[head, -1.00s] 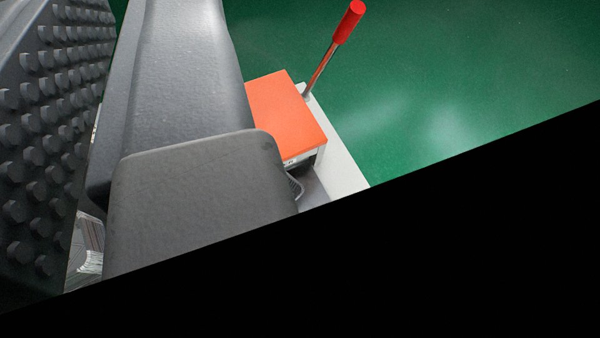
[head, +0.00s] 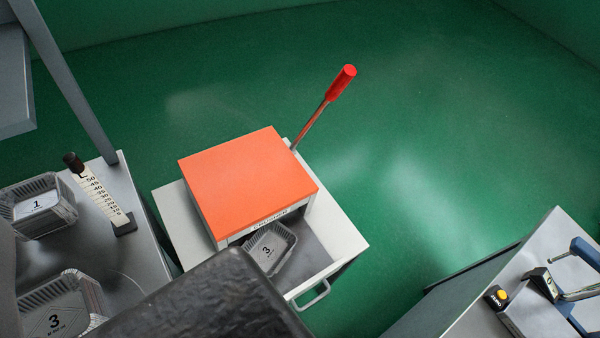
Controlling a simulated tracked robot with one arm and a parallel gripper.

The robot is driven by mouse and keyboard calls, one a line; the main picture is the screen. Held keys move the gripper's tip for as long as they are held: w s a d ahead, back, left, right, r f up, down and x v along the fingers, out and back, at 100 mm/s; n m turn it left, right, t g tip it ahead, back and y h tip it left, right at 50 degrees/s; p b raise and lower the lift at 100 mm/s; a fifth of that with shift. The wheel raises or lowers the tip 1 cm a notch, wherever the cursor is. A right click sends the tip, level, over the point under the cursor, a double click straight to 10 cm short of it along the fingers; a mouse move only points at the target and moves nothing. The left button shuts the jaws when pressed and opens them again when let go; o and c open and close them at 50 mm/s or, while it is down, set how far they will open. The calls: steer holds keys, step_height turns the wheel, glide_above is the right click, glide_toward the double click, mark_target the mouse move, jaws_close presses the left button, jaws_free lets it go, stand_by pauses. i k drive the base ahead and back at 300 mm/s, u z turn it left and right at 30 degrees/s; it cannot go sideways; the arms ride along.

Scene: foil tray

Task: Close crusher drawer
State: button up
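The crusher (head: 248,182) is an orange-topped box on a white stand in the middle of the head view, with a red-handled lever (head: 341,83) at its back right. Its drawer (head: 316,259) is pulled out toward the front, with a light grey handle (head: 311,296) on its front edge. A foil tray marked 3 (head: 270,249) lies in the drawer, partly under the crusher's front edge. A dark part of my own arm covers the bottom middle, in front of the drawer's left corner. My gripper's fingers do not show.
At left, a grey table holds a foil tray marked 1 (head: 40,205), another marked 3 (head: 62,305) and a numbered scale post (head: 100,195). At right, a bench (head: 510,265) carries a yellow button box (head: 497,296) and a blue clamp-like device (head: 585,255). Green floor lies between.

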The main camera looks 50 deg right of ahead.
mark_target(309, 264)
steer(key=z, duration=0.05)
steer(key=k, duration=0.95)
steer(key=z, duration=0.6)
